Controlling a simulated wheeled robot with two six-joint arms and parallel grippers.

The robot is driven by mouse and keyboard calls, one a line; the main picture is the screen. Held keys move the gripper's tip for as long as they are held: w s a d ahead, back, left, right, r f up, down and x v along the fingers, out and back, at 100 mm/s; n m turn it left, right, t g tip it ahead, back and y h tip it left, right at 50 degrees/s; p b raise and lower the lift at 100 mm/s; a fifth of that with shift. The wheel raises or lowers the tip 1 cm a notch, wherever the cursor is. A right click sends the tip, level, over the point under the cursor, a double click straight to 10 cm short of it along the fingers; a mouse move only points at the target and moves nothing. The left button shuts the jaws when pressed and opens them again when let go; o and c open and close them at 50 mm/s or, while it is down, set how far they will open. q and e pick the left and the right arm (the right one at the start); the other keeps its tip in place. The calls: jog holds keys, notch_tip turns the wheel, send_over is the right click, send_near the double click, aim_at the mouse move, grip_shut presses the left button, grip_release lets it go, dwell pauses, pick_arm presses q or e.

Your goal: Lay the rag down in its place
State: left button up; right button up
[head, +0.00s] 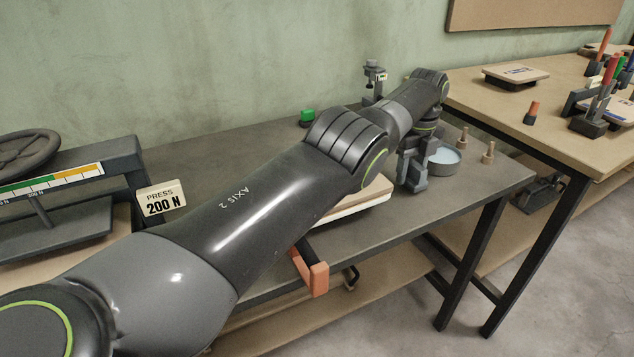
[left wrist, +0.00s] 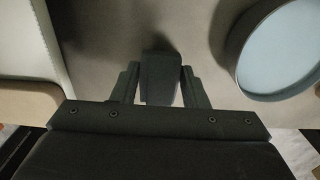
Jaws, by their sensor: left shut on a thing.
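My left gripper (head: 412,180) is low over the grey bench, just left of a round dish (head: 445,160) with a pale blue inside. In the left wrist view my left gripper (left wrist: 159,88) is shut on a dark grey, block-like thing, the rag (left wrist: 158,75) as far as I can tell. Its lower part is hidden, and I cannot tell whether it touches the bench. The dish also shows in the left wrist view (left wrist: 282,50), to the right of the fingers. No marked place for the rag is clear. My right gripper is not in view.
Two small pegs (head: 488,153) stand right of the dish. A pale board stack (head: 345,203) lies left of the gripper, partly behind my arm. An orange-handled clamp (head: 316,277) sits at the bench's front edge.

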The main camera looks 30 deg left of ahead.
pick_arm(q)
jog(key=shift+f, duration=0.65)
jog(key=o, duration=1)
